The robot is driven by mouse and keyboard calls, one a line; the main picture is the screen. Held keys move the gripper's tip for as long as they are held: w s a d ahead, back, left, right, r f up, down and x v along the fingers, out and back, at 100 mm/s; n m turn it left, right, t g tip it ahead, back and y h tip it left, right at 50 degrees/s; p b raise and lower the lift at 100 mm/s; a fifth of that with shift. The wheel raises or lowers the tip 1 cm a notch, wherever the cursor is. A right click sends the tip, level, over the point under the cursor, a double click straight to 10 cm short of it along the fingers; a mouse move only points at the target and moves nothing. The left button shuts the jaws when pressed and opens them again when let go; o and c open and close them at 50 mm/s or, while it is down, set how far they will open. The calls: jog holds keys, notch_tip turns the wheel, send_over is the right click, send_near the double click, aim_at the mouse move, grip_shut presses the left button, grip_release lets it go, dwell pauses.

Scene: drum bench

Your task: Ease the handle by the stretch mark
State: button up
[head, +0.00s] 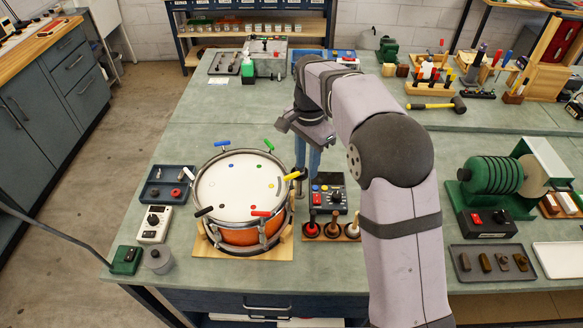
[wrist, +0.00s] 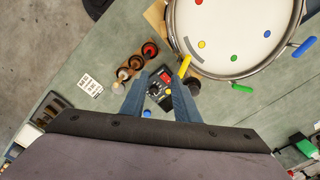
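The drum (head: 239,232) has an orange shell and a white head with coloured dots, and stands on a wooden base. Rim handles show in the head view: yellow (head: 293,176), red (head: 262,213), black (head: 203,211), blue (head: 222,143) and green (head: 269,144). A grey strip on the drum head (wrist: 191,46), perhaps the stretch mark, lies by the yellow dot, just inside the rim near the yellow handle (wrist: 185,66). My gripper (head: 308,169) points down right of the drum. Its blue fingers (wrist: 158,80) are apart and empty, beside the yellow handle, touching nothing visible.
A black control box (head: 328,197) with buttons and a knob lies beneath my gripper. A wooden rack of tools (head: 331,229) stands in front of it. A meter (head: 155,224) and a dark tray (head: 167,186) sit left of the drum.

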aim_at(292, 174)
jog(key=w+a, duration=0.1)
jog(key=w+a+m, duration=0.2)
jog(key=a, duration=0.1)
jog(key=shift+r, duration=0.35)
jog(key=shift+f+p, duration=1.75)
jog(key=shift+f, duration=1.85)
grip_shut()
